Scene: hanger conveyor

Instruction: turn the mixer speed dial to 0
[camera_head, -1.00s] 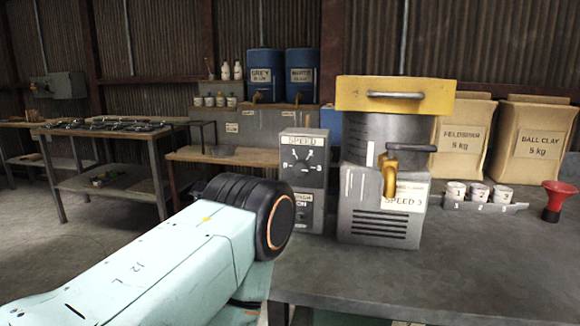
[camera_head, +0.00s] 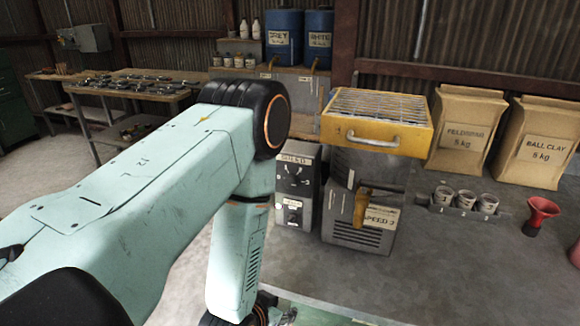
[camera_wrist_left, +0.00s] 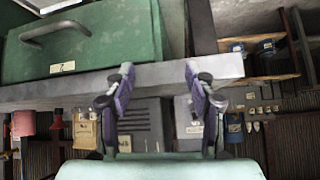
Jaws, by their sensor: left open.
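The speed dial (camera_head: 293,172) is on the upper front of a small grey control box (camera_head: 309,200), under a SPEED label; its setting is too small to read. The box stands left of the grey mixer (camera_head: 345,232), which has a yellow grated top (camera_head: 375,122) and a SPEED 3 note. My left forearm hangs down in front of the table, and my left gripper (camera_head: 262,312) is low at the bottom edge, partly cut off. In the left wrist view, its two fingers (camera_wrist_left: 160,97) are apart and empty, with the mixer and box (camera_wrist_left: 187,118) beyond, upside down. My right gripper is not visible.
The worktable (camera_head: 440,275) has clear room in front of the mixer. Small cups in a rack (camera_head: 464,204), a red funnel (camera_head: 541,214) and paper sacks (camera_head: 466,130) stand to the right. In the left wrist view a green drawer unit (camera_wrist_left: 85,42) is close by, under the tabletop.

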